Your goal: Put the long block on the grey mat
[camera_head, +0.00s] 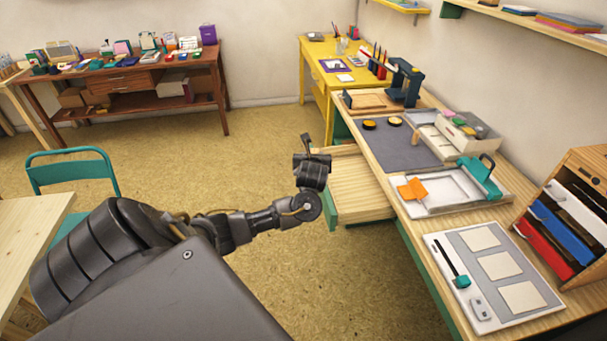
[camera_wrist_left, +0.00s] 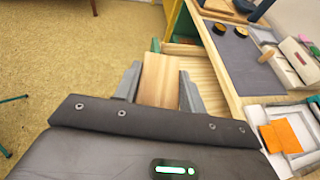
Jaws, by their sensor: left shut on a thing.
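My left gripper (camera_wrist_left: 159,88) is shut on a long wooden block (camera_wrist_left: 158,78), which sticks out between its two fingers in the left wrist view. In the head view my left gripper (camera_head: 312,165) is in front of the open drawer, left of the bench, and mostly hides the block. The grey mat (camera_head: 398,150) lies flat on the bench to its right; it also shows in the left wrist view (camera_wrist_left: 238,65). The block is apart from the mat. Two round dark-rimmed inkpads (camera_head: 369,124) sit at the mat's far end. My right gripper is out of view.
An open wooden drawer (camera_head: 355,190) juts out from the bench below the mat. A white tray (camera_head: 440,201) with an orange piece (camera_head: 413,189), a grey box of items (camera_head: 468,133) and a dark stand (camera_head: 405,82) stand around the mat. The mat's near part is clear.

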